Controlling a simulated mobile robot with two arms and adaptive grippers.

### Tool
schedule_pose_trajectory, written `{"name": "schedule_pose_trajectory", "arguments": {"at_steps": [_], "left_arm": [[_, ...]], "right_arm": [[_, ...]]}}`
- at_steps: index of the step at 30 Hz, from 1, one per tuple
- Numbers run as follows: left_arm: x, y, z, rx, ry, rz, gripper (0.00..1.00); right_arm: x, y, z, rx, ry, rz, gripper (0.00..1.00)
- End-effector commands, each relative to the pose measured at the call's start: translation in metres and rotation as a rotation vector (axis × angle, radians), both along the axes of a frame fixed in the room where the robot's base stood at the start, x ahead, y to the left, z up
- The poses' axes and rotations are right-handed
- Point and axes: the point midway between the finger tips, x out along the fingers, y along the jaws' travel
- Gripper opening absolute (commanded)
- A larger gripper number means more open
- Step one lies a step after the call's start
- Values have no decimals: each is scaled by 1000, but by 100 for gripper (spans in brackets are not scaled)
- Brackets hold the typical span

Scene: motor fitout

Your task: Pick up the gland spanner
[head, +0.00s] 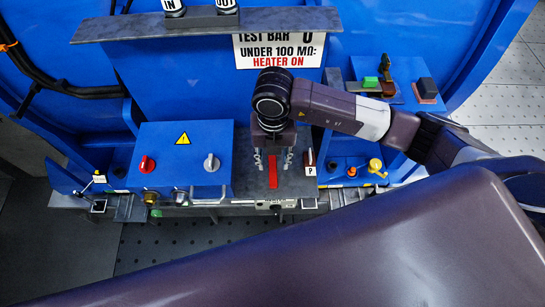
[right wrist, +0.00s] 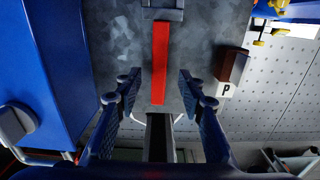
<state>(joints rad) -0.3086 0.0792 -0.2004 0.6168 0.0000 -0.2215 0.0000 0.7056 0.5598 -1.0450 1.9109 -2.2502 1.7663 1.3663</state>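A flat red bar (head: 273,170) lies on a grey metal plate (head: 300,185) in the middle of the head view. In the right wrist view the red bar (right wrist: 160,60) runs up to a grey block-like end (right wrist: 162,10). It looks like the gland spanner's handle, but its full shape is not clear. My right gripper (head: 273,161) points down over the bar. In the right wrist view its open fingers (right wrist: 158,88) stand apart on either side of the bar, with gaps; nothing is between them in grip. My left gripper is out of view.
A brown block with a P tag (right wrist: 231,72) stands right of the bar. A blue control box (head: 180,165) with red and grey knobs stands left. A blue tray with yellow and orange fittings (head: 375,167) is right. A blue wall with a sign (head: 280,50) rises behind.

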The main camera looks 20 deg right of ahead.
Motion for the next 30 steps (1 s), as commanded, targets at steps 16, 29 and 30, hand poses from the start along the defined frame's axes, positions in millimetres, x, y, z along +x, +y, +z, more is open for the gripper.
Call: {"name": "schedule_pose_trajectory", "arguments": {"at_steps": [16,29,30], "left_arm": [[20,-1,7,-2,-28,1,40],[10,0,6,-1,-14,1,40],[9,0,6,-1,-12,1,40]], "right_arm": [[0,1,-22,2,-1,1,24],[0,1,-21,3,-2,1,0],[0,1,-21,3,-2,1,0]]}}
